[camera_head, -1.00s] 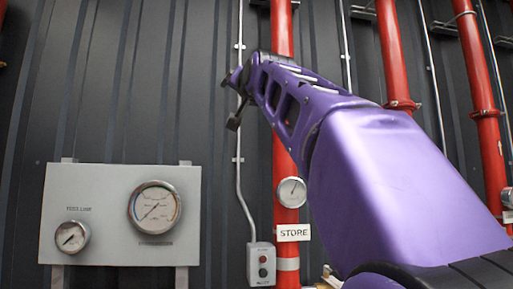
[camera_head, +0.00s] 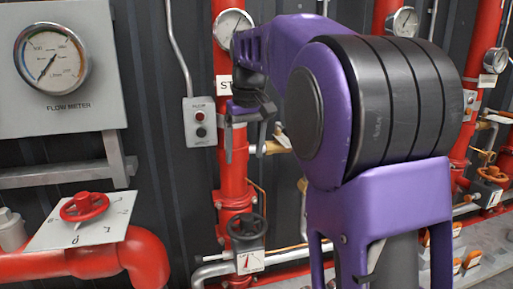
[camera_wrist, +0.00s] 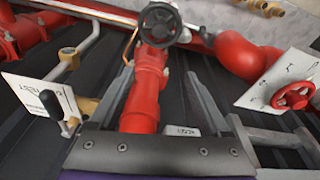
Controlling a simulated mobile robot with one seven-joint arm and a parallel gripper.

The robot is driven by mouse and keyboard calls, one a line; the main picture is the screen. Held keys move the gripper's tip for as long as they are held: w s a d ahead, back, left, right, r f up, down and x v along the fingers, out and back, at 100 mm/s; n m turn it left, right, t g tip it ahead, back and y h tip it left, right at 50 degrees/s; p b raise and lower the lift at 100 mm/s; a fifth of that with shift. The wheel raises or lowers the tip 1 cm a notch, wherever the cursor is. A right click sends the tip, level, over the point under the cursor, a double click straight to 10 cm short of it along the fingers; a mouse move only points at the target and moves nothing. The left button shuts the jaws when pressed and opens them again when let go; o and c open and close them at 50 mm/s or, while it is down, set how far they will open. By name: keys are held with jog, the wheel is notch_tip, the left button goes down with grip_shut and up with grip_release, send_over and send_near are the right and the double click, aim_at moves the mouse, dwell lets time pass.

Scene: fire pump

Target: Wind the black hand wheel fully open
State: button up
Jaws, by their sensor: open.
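The black hand wheel (camera_head: 247,227) sits on a valve on the middle red pipe, low in the head view, above a small white plate with a red pointer (camera_head: 250,261). In the wrist view the wheel (camera_wrist: 159,24) is at the top centre, beyond the fingertips. My gripper (camera_head: 246,152) hangs fingers down in front of the red pipe, above the wheel and apart from it. Its two fingers (camera_wrist: 160,78) are spread with nothing held between them; the red pipe shows behind the gap.
A red hand wheel (camera_head: 84,207) on a white plate stands at the left above a thick red pipe (camera_head: 140,265). A grey control box (camera_head: 200,122) and flow meter (camera_head: 52,58) are on the wall. In the wrist view a black lever (camera_wrist: 52,103) with a white plate is at the left.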

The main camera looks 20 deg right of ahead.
jog(key=d+f+g, duration=0.1)
jog(key=f, duration=0.1)
jog(key=b, duration=0.4)
send_near(247, 216)
jog(key=f, duration=0.5)
jog(key=w+f, duration=0.1)
jog(key=f, duration=0.2)
jog(key=shift+a+f, duration=0.15)
jog(key=shift+f, duration=0.1)
